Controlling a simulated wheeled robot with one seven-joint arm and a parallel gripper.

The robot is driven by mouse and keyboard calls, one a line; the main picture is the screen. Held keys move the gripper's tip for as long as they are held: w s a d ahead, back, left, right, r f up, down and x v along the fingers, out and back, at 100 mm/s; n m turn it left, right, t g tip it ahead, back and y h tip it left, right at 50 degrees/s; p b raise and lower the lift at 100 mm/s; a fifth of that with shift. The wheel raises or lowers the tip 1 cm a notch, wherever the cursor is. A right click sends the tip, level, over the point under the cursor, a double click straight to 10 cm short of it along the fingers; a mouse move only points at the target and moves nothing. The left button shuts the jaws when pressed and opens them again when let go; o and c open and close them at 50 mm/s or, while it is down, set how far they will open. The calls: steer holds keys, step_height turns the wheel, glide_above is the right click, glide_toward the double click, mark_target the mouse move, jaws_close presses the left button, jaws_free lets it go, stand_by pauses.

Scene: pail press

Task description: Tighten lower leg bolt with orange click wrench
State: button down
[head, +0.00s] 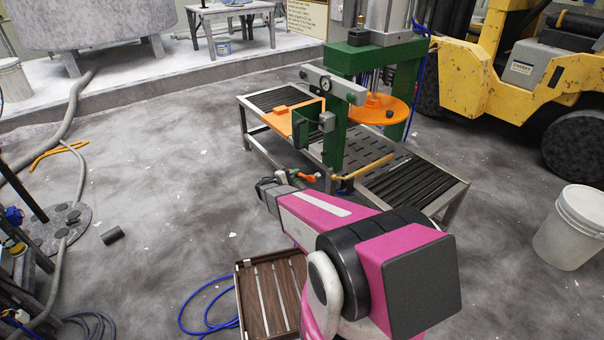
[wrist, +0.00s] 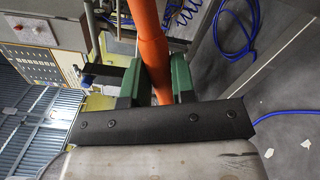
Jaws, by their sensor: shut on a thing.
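The orange click wrench (wrist: 151,40) runs between the green fingers of my gripper (wrist: 157,80) in the wrist view, and the fingers are closed around it. In the head view only a short orange piece of the wrench (head: 308,176) shows at my gripper (head: 292,176), low beside the near side of the press. The green press leg (head: 334,150) rises just right of and beyond the gripper. I cannot make out the lower leg bolt in either view. The wrench's head is not clearly visible, and I cannot tell whether it touches anything.
A roller table (head: 425,187) runs through the green press frame (head: 370,60), with an orange round plate (head: 382,108) in it. A yellow forklift (head: 510,75) stands behind right, a white bucket (head: 570,230) at right. A brown case (head: 268,290) lies near front.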

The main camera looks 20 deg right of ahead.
stand_by(0.3)
steer(key=shift+x, duration=3.6)
steer(key=shift+r+m, duration=4.7)
steer(key=shift+r, duration=0.05)
step_height(320, 180, down, 9)
steer(key=n, duration=0.9)
steer(key=shift+f, duration=0.25)
steer(key=shift+r, duration=0.1)
